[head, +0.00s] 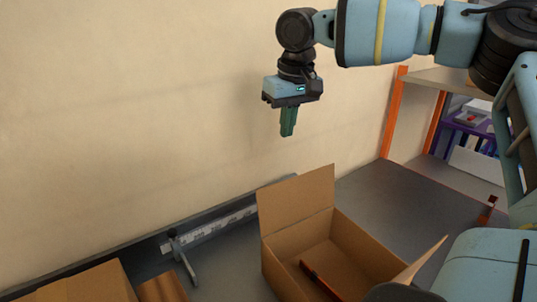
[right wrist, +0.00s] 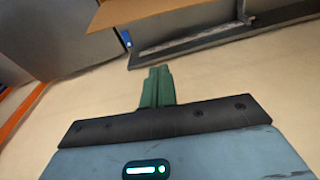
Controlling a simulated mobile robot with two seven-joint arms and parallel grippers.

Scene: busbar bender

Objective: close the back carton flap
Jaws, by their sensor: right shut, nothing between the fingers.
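The open cardboard carton (head: 350,245) stands on the grey bench. Its back flap (head: 297,203) stands up, leaning slightly backward, near the wall. Another flap (head: 427,262) sticks up at the carton's right side. My right gripper (head: 288,134) points down with its green fingers shut and empty. It is in the air above the back flap, apart from it. In the right wrist view the shut fingers (right wrist: 158,70) show in front of the wall, and a cardboard edge (right wrist: 150,12), probably the back flap, lies at the top. My left gripper is not in view.
A reddish-brown bar (head: 321,281) lies inside the carton. A grey metal rail (head: 215,227) runs along the wall, left of the carton. More cardboard (head: 85,285) is at the bottom left. The bench (head: 400,203) is clear behind right, toward an orange-framed shelf (head: 393,112).

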